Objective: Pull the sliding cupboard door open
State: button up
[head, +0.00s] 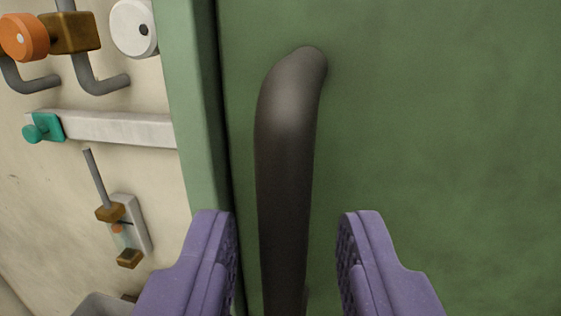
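The green cupboard door (440,130) fills the middle and right of the head view. Its dark, thick bar handle (284,170) stands upright, with its curved top end meeting the door. The lower end of the handle runs out of the frame. My purple gripper (287,240) is open, with one finger on each side of the handle's lower part. A gap shows between the handle and each finger. A dark seam separates the door from the lighter green frame edge (192,100) at its left.
On the cream wall at left are an orange knob (24,37), a white knob (134,28), grey bent pipes, a rail (120,128) with a teal slider (43,128), and a small lever switch (130,225). The door face right of the handle is clear.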

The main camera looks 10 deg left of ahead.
jog(key=shift+w+a, duration=0.2)
jog(key=shift+w, duration=0.7)
jog(key=shift+r, duration=0.1)
grip_shut()
jog(key=d+p, duration=0.6)
jog(key=d, duration=1.9)
jog(key=shift+d, duration=0.4)
grip_release()
